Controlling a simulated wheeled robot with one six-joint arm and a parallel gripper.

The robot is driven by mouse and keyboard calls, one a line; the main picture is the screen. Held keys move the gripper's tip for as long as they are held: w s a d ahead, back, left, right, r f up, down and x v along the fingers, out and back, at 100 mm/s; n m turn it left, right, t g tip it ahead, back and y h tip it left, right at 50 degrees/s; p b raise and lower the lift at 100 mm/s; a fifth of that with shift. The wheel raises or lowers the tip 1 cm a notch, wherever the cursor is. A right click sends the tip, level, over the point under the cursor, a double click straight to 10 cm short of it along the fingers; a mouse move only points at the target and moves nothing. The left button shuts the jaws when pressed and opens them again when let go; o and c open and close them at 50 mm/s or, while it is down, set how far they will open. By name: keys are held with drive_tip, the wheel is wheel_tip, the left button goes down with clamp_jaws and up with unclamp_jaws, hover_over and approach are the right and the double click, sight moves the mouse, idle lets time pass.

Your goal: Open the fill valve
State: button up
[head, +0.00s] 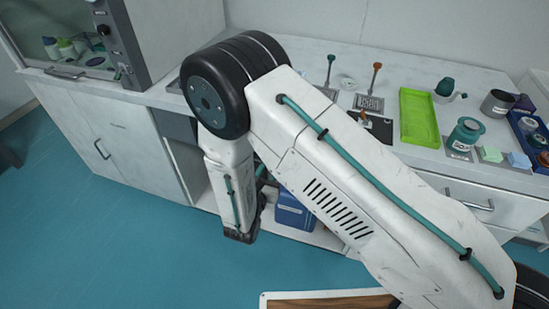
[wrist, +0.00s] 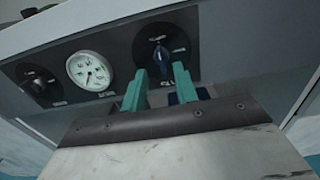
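The labels are too blurred to read, so I cannot tell which knob is the fill valve. My gripper (wrist: 160,70) has two teal fingers, apart and empty. The fingertips point at the blue-marked knob and show just below it, one to each side; contact cannot be told. In the head view my arm hides the panel front and the fingers.
A blue container (head: 294,213) stands in the open bay under the bench. The bench top holds a green tray (head: 425,117), a teal-topped jar (head: 465,134) and a metal cup (head: 497,103). A fume cabinet (head: 70,45) stands at the left. The teal floor (head: 110,220) is clear at the left.

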drive_tip(key=x, duration=0.5)
drive_tip(key=shift+w, duration=0.1)
drive_tip(key=shift+d, duration=0.1)
clamp_jaws()
